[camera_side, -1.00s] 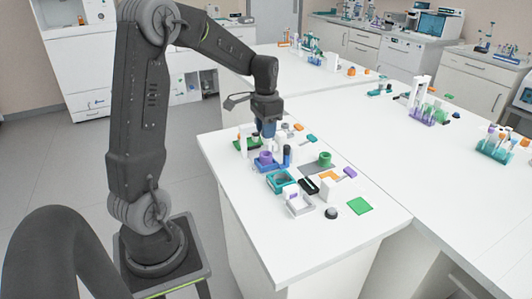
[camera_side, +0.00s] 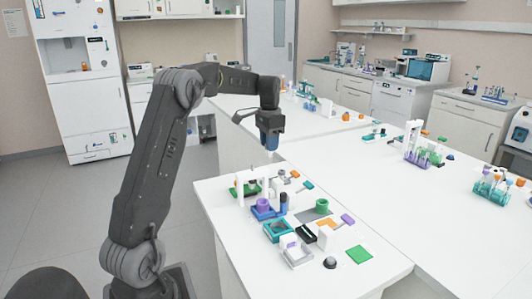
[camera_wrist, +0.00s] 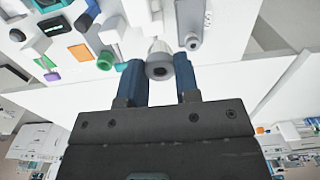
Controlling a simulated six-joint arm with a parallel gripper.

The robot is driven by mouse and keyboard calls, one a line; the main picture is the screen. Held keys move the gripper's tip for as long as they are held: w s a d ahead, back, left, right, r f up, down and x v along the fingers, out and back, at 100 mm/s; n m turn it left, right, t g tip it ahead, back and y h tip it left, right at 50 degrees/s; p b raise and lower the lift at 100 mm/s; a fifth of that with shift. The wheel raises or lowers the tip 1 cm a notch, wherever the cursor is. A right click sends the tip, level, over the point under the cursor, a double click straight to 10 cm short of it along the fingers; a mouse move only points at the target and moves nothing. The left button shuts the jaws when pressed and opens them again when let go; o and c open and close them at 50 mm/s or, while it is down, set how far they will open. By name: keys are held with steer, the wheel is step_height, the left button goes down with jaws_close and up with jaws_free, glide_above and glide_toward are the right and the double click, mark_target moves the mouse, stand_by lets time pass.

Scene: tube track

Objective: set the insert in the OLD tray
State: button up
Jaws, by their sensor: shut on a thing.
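My gripper (camera_wrist: 160,80) is shut on a small grey insert-like piece (camera_wrist: 159,67) with a dark hole in its near end and a pale tapered body behind. In the side view my gripper (camera_side: 269,148) is above the back of the near table, clear of its items, with a small pale tip under the fingers. Candidate trays are the teal tray (camera_side: 278,231), the white tray (camera_side: 297,256) and the blue tray (camera_side: 263,212) holding a purple cylinder. I cannot read any OLD label. The wrist view shows trays upside down at its upper left.
A green ring (camera_side: 322,206), a green square (camera_side: 359,254), a dark knob (camera_side: 330,263) and a purple block (camera_side: 347,219) lie around the trays. A grey upright piece (camera_wrist: 192,25) stands near the held piece in the wrist view.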

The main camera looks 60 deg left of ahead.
steer(key=w+a, duration=0.3)
steer(key=a, duration=0.2)
steer(key=shift+s+a+f, duration=0.1)
steer(key=shift+f, duration=3.25)
steer(key=shift+a+f, duration=0.1)
steer(key=shift+f, duration=3.25)
steer(key=shift+f, duration=0.1)
steer(key=o, duration=0.8)
step_height(320, 180, up, 14)
steer(key=shift+f, duration=0.1)
